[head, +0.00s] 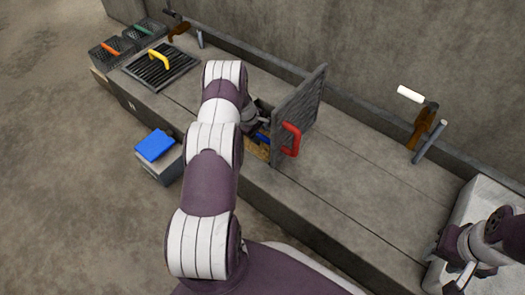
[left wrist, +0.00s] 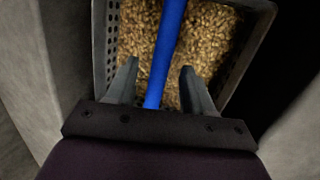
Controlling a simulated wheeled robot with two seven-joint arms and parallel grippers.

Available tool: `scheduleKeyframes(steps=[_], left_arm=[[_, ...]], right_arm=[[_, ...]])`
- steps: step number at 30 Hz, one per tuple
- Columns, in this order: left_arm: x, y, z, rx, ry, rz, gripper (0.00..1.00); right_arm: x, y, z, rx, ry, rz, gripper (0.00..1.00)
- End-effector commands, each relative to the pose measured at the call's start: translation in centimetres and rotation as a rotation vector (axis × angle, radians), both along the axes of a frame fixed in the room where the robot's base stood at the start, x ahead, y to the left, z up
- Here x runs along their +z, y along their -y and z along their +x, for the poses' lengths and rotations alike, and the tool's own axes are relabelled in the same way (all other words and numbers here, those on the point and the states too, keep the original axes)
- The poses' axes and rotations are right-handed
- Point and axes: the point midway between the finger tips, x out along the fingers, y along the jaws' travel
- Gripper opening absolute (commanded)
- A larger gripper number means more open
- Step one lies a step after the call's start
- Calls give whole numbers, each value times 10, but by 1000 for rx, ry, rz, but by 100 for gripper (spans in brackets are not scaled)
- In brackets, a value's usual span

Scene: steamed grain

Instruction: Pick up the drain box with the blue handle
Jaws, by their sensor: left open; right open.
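The drain box (left wrist: 100,30) is a dark perforated box of golden grain with a blue bar handle (left wrist: 168,45) across it. In the head view a bit of the blue handle (head: 263,139) shows inside the counter opening, and the rest is mostly hidden by my left arm and the raised lid. My left gripper (left wrist: 158,72) is open, with one finger on each side of the blue handle; contact cannot be told. In the head view my left gripper reaches down into the opening, its tips hidden. My right gripper (head: 455,276) is at the lower right, open and away from the box.
A grey lid with a red handle (head: 292,139) stands raised beside the opening. A slotted cover with a yellow handle (head: 159,60) and boxes with orange (head: 113,47) and green (head: 143,29) handles lie far left. A blue-topped block (head: 155,146) stands on the floor. Hammers lie along the wall.

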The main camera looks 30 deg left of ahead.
Motion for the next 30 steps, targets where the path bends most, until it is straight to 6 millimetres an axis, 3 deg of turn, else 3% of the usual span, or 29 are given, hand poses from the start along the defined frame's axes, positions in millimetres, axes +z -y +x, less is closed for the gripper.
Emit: scheduleKeyframes(steps=[1,3,10,11,15,16,30], left_arm=[[-22,2,3,-2,-1,0,52],[-32,5,6,-1,-1,-1,52],[-30,6,9,-1,0,0,52],[-30,6,9,-1,0,0,49],[-30,6,9,-1,-1,0,3],[-30,6,9,-1,-1,0,0],[-31,6,8,0,-2,-2,0]], right_arm=[[-22,0,0,0,-1,0,43],[-29,0,0,0,-1,0,43],[-27,0,0,0,-1,0,43],[-27,0,0,0,0,0,43],[-27,0,0,0,0,0,43],[-27,0,0,0,-1,0,43],[-27,0,0,0,-1,0,43]])
